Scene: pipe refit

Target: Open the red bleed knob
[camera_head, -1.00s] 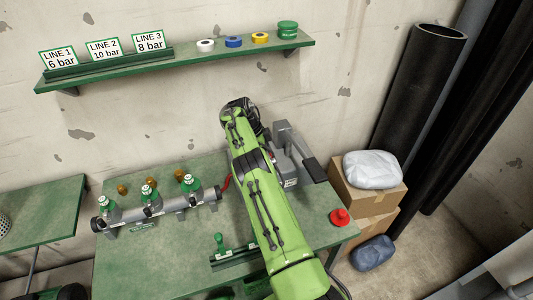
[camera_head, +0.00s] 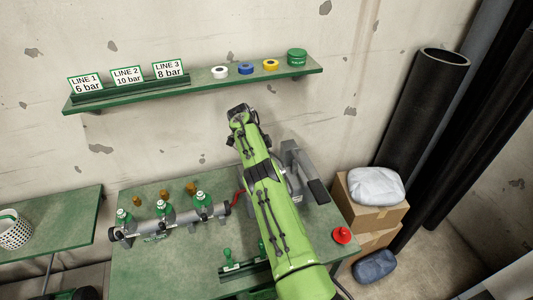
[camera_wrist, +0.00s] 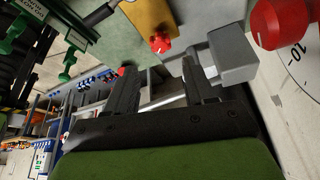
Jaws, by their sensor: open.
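A small red knob (camera_wrist: 160,43) with a lobed rim sits on a yellow-brown surface in the wrist view, just beyond the space between my fingertips. A larger red round knob (camera_wrist: 272,24) stands at the upper right of that view, beside a white dial face with markings. I cannot tell for sure which one is the bleed knob. My gripper (camera_wrist: 160,78) is open, its two dark fingers apart with nothing seen held between them. In the head view my green arm covers part of the bench, and the gripper's fingers cannot be made out.
A grey pipe manifold (camera_head: 170,221) with several green-topped valves lies on the green bench (camera_head: 145,270). A red domed part (camera_head: 342,236) sits at the bench's right edge. A grey block (camera_wrist: 232,57) is close to my right finger in the wrist view. A shelf (camera_head: 205,86) runs above.

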